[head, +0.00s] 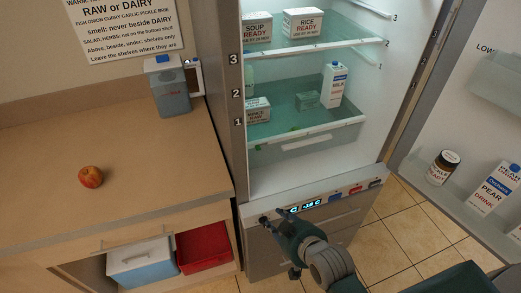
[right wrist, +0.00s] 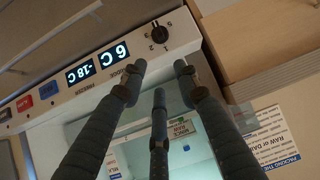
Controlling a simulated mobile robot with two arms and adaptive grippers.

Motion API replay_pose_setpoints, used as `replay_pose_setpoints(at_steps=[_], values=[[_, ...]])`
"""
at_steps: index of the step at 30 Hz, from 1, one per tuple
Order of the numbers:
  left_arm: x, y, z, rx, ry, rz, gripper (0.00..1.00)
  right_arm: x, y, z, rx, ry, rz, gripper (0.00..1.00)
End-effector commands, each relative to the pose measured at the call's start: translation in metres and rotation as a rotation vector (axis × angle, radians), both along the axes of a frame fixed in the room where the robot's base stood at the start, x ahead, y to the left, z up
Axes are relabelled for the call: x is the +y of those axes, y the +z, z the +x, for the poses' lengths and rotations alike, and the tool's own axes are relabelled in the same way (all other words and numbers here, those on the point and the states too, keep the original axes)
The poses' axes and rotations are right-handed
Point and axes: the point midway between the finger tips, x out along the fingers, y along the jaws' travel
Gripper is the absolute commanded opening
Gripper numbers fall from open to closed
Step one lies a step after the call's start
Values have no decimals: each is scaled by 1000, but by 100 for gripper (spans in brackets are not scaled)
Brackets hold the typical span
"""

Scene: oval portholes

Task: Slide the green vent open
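In the head view, a small green piece (head: 258,147) shows at the left end of the pale strip along the front of the lower fridge shelf or drawer. It looks like the green vent, but it is too small to tell how far it is slid. My right gripper (head: 272,215) is in front of the fridge's control panel, below and apart from the green piece. In the right wrist view its three dark fingers (right wrist: 160,76) are spread, with nothing between them. I cannot make out the vent there. My left gripper is not in view.
The fridge door (head: 440,110) stands open at the right. The panel has a dial (right wrist: 159,34) near my fingers. A milk carton (head: 334,84) and a mince box (head: 257,110) stand inside.

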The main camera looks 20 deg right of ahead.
Motion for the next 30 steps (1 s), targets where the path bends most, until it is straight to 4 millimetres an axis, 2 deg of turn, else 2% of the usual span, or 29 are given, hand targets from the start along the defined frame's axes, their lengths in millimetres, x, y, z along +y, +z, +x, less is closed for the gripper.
replay_pose_setpoints(at_steps=[1, 6, 9, 12, 15, 18, 23, 26, 30], values=[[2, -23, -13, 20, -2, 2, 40, 0, 2, 14, -51, -5, 8, 31], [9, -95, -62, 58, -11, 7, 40, -2, 22, 61, -266, -29, 39, 31], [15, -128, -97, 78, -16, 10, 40, -5, 35, 82, -390, -45, 51, 31], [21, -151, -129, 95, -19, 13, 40, -8, 49, 96, -498, -62, 62, 31], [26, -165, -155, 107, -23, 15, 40, -11, 60, 104, -580, -75, 70, 31], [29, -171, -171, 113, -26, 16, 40, -14, 68, 108, -634, -84, 73, 31], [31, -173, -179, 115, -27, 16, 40, -15, 73, 115, -662, -90, 75, 31], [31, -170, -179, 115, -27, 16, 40, -14, 74, 127, -663, -89, 76, 31], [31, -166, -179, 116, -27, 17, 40, -13, 75, 154, -662, -88, 75, 31]])
